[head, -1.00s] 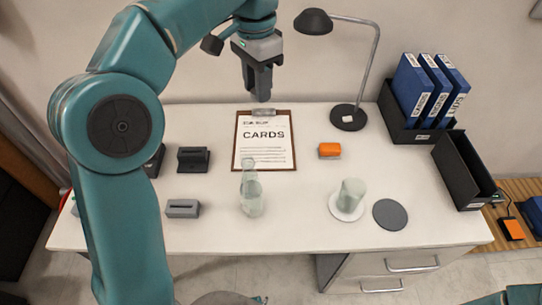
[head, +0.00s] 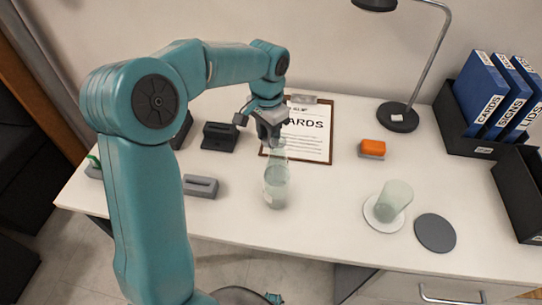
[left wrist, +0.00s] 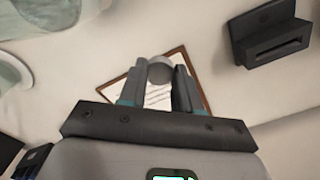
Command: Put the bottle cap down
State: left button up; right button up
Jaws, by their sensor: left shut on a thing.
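My left gripper (head: 270,138) is low over the desk, in front of the clipboard and just above the glass bottle's neck in the head view. In the left wrist view its fingers (left wrist: 160,82) are shut on a round grey bottle cap (left wrist: 160,69). The cap is hard to make out in the head view. The clear glass bottle (head: 277,187) stands upright on the desk. Whether the cap touches the bottle cannot be told from the head view. My right gripper is not in view.
The CARDS clipboard (head: 310,148) lies behind the gripper. Dark (head: 220,136) and grey (head: 200,187) slotted holders stand left.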

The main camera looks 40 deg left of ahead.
pick_arm(q)
jog(key=shift+s+f, duration=0.1)
jog(key=shift+f, duration=0.85)
notch_tip(320, 180, down, 6)
jog(key=shift+r+b, duration=0.15)
jog(key=shift+b, duration=0.4)
jog(key=shift+f+b, duration=0.4)
jog(key=shift+f, duration=0.1)
jog(key=o, duration=1)
jog(key=shift+f, duration=0.1)
jog(key=shift+d, duration=0.1)
